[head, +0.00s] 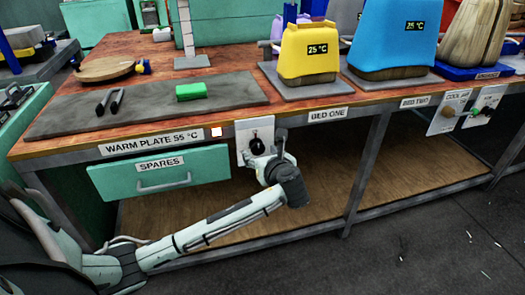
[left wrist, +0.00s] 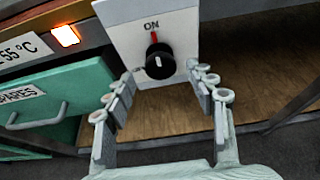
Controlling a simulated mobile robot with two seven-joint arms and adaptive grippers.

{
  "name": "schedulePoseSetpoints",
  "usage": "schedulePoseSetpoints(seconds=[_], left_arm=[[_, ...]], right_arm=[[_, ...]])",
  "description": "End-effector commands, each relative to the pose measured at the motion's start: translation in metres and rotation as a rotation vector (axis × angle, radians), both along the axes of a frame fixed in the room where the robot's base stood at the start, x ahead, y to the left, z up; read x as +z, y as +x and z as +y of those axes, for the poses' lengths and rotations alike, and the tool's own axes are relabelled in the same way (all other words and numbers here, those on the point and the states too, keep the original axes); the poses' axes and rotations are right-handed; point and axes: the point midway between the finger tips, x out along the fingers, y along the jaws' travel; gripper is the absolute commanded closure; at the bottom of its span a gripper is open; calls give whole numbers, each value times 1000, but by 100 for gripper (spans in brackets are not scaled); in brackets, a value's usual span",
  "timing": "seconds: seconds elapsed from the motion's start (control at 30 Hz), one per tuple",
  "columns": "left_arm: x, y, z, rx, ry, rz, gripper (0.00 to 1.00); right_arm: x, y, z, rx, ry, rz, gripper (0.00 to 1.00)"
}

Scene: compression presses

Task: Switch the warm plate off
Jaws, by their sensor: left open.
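The warm plate (head: 60,113) is a flat grey slab on the bench, labelled WARM PLATE 55 °C. Its black knob (left wrist: 160,62) sits on a white switch panel (left wrist: 125,14) on the bench front. A red mark above the knob points up to the word ON; a small label at the knob's left is partly hidden and hard to read. My right gripper is out of view.
An orange lamp (left wrist: 65,36) glows left of the panel; it also shows in the head view (head: 216,132). The space under the bench is open.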

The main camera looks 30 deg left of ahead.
Motion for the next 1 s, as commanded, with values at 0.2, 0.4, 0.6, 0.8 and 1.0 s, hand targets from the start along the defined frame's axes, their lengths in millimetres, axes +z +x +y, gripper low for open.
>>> schedulePoseSetpoints(seconds=[0.2, 0.4, 0.6, 0.8, 1.0], left_arm=[[-9, 15, 18, 1, 0, 0, 44], [-12, 17, 21, 0, -1, 0, 44], [-11, 17, 20, 0, -2, -1, 53], [-11, 17, 20, 0, -2, -1, 78], [-12, 17, 20, 1, -2, -1, 94]], right_arm=[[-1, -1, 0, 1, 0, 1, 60], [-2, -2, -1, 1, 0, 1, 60], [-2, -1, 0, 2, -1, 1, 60], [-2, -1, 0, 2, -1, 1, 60], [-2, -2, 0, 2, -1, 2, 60]])
